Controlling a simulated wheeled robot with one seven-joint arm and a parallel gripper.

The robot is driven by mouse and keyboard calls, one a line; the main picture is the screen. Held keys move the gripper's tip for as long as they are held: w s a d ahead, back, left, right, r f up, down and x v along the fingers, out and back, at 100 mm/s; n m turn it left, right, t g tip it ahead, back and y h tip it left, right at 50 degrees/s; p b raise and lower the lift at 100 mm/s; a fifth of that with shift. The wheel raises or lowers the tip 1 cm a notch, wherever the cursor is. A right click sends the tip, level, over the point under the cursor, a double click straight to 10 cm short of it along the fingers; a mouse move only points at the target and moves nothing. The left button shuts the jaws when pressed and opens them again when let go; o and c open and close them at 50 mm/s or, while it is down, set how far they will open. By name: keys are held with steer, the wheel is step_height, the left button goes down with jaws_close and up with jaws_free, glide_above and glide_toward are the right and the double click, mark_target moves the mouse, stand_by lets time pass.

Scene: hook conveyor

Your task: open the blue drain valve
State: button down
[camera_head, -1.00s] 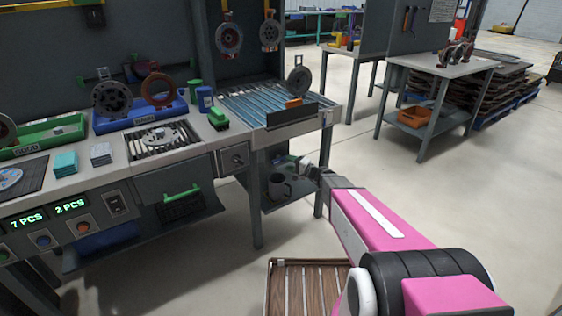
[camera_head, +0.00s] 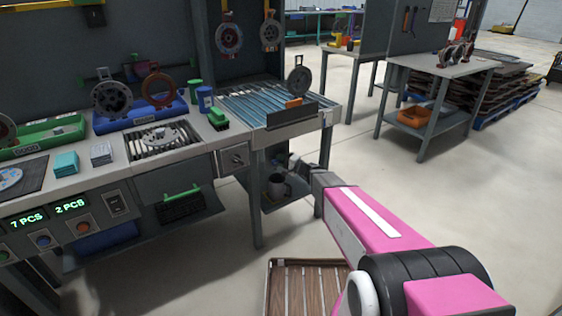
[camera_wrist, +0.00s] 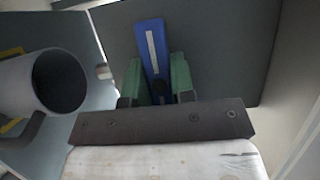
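The blue valve handle (camera_wrist: 152,45), a flat lever with a pale stripe, stands in the middle of the wrist view. My gripper (camera_wrist: 157,72) has its two green fingers on either side of the lever, which nearly fills the gap between them. I cannot tell whether the fingers press on it. The lever leans slightly left, and its lower end runs down toward the dark gripper bar. In the head view my gripper (camera_head: 292,162) is under the right end of the workbench, by its leg. The valve is not clear there.
The bench leg (camera_head: 256,205) is near my arm. A wooden slatted crate (camera_head: 305,290) lies on the floor.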

steer(key=shift+n, duration=0.3)
steer(key=n+h, duration=0.1)
steer(key=n, duration=0.2)
steer(key=shift+g+h, duration=0.3)
steer(key=shift+h, duration=0.1)
steer(key=n+h, duration=0.1)
steer(key=n, duration=0.2)
steer(key=shift+n+h, duration=0.3)
steer(key=shift+h, duration=0.1)
steer(key=n+h, duration=0.2)
steer(key=n, duration=0.1)
steer(key=shift+s+t, duration=0.1)
steer(key=shift+t, duration=0.3)
steer(key=n+t+h, duration=0.1)
steer(key=n, duration=0.2)
steer(key=shift+h, duration=0.4)
steer(key=c, duration=1)
jaws_free()
steer(key=shift+o, duration=0.2)
